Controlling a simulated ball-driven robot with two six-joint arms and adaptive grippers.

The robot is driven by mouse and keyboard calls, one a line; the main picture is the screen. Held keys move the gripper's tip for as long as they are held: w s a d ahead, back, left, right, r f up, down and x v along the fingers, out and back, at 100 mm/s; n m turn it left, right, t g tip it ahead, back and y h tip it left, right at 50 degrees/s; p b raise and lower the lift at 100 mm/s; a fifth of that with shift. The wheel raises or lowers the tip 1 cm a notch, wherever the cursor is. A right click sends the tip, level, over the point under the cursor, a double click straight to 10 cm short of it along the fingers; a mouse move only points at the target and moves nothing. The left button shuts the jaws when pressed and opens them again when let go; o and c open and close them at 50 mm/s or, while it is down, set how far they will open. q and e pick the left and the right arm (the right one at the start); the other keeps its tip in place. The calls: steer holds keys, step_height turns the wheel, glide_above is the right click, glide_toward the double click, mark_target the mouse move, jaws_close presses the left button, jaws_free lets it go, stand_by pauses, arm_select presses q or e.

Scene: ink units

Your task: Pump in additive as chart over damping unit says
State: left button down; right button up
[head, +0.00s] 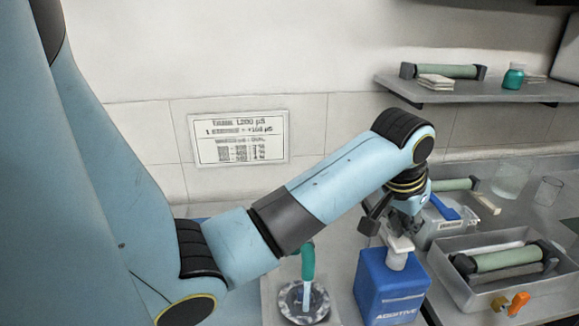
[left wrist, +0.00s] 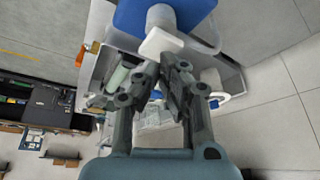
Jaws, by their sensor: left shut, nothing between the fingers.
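The blue additive bottle (head: 388,288), labelled ADDITIVE, stands upright on the bench with a white pump head (head: 399,243) on top. My left gripper (head: 402,225) is at the pump head, its fingers shut with nothing between them. In the left wrist view the shut fingertips (left wrist: 168,70) are right beside the white pump head (left wrist: 161,42), and the blue bottle (left wrist: 185,12) is behind it. I cannot tell if they touch. The chart (head: 239,138) hangs on the wall; its top line seems to read TANK 1,200 µS, the smaller lines are blurred. My right gripper is out of view.
A round metal dish (head: 290,300) with a teal-handled tool (head: 308,262) is left of the bottle. A grey tray (head: 475,296) with a green roller (head: 505,260) is at the right. Beakers (head: 511,178) stand behind; a shelf (head: 480,92) is above.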

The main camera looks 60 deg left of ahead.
mark_target(402, 241)
arm_select(q)
steer(key=shift+f+b, duration=0.45)
steer(key=shift+f, duration=1.1)
steer(key=shift+r+p, duration=0.9)
steer(key=shift+r, duration=0.6)
step_height(402, 241, up, 6)
